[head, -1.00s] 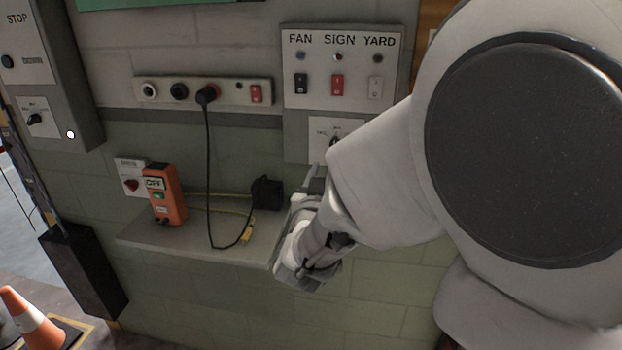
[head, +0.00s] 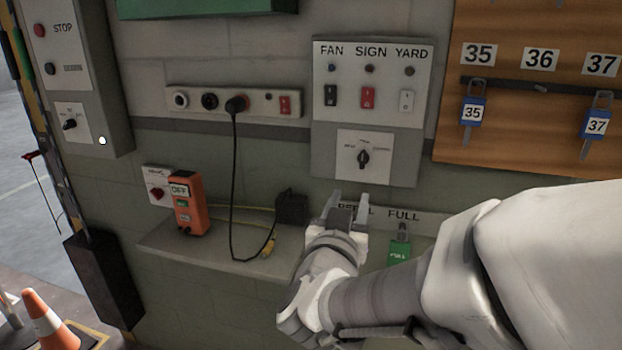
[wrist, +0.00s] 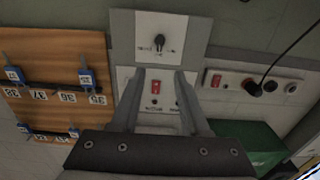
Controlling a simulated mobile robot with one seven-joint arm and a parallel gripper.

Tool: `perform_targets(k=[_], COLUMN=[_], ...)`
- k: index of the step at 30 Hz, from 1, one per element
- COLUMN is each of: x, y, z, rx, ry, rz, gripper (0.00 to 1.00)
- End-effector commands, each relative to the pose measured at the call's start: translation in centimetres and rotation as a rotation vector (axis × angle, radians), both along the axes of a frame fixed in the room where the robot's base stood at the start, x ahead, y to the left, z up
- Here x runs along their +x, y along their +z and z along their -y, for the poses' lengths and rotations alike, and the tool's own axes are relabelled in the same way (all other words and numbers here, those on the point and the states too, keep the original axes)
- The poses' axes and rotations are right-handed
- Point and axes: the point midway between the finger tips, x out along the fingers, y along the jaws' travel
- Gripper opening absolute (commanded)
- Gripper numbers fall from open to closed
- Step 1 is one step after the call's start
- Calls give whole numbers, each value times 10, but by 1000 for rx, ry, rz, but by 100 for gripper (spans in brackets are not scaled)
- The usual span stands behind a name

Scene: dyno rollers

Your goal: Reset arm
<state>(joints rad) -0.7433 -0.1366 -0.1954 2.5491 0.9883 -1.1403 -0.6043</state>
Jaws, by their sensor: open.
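My gripper (head: 346,212) is open and empty in the head view, in front of the wall below the panel marked FAN, SIGN and YARD (head: 373,62). My arm reaches in from the lower right. In the wrist view my gripper (wrist: 160,78) shows two parted fingers with nothing between them. The switch panel (wrist: 158,95) shows between and beyond the fingers, and its rotary knob (wrist: 159,42) is above them in that picture.
A shelf (head: 195,253) holds an orange box marked OFF (head: 187,205) and a black plug block (head: 291,207). A black cable hangs from the socket strip (head: 205,102). A wooden board with numbered padlocks (head: 520,130) is at the right. A traffic cone (head: 45,320) stands lower left.

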Motion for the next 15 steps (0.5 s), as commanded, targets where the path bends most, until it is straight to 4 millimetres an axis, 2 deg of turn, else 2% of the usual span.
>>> perform_targets(k=[5, 9, 15], x=[5, 8, -6], y=[4, 8, 11], z=[-5, -19, -36], rx=[52, 132, 207], ry=[70, 206, 393], rz=[-27, -95, -238], gripper=[45, 45, 45])
